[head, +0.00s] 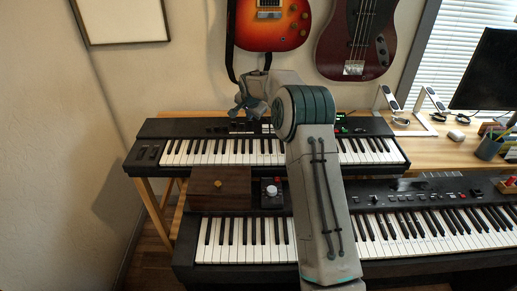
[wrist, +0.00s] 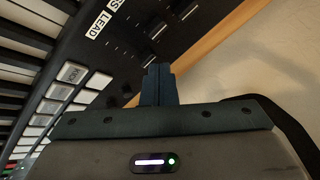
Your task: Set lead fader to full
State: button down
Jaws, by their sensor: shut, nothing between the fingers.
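The upper keyboard (head: 160,128) stands on a wooden stand, with its control panel along the back. In the wrist view a white LEAD label (wrist: 98,25) sits on the black panel (wrist: 85,48), with a second label partly cut off beside it. Several faders with dark caps show to the right of the labels, one cap (wrist: 159,31) in clear view. My gripper (head: 248,112) is over the back left of the upper keyboard. In the wrist view my gripper (wrist: 158,72) has its fingers together and empty, over the panel's edge near the faders. The fingers may hide a cap; contact is unclear.
A lower keyboard (head: 235,252) stands in front. A wooden box (head: 220,186) and a small box with a white knob (head: 271,191) stand between the keyboards. Two guitars hang above, one a sunburst guitar (head: 272,22). A desk with a monitor (head: 485,72) is at right.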

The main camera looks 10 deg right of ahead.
jog(key=shift+r, duration=0.1)
jog(key=shift+r+p, duration=0.3)
jog(key=shift+r, duration=0.2)
notch_tip(320, 180, up, 7)
jog(key=p, duration=0.4)
dwell(0.5)
jog(key=s+a+r+b, duration=0.2)
jog(key=s+b, duration=0.6)
jog(key=s, duration=0.6)
jog(key=s+a+r+b, duration=0.2)
jog(key=s+a+b, duration=0.2)
jog(key=s+b, duration=0.4)
jog(key=s, duration=0.7)
jog(key=shift+s, duration=0.2)
dwell(0.7)
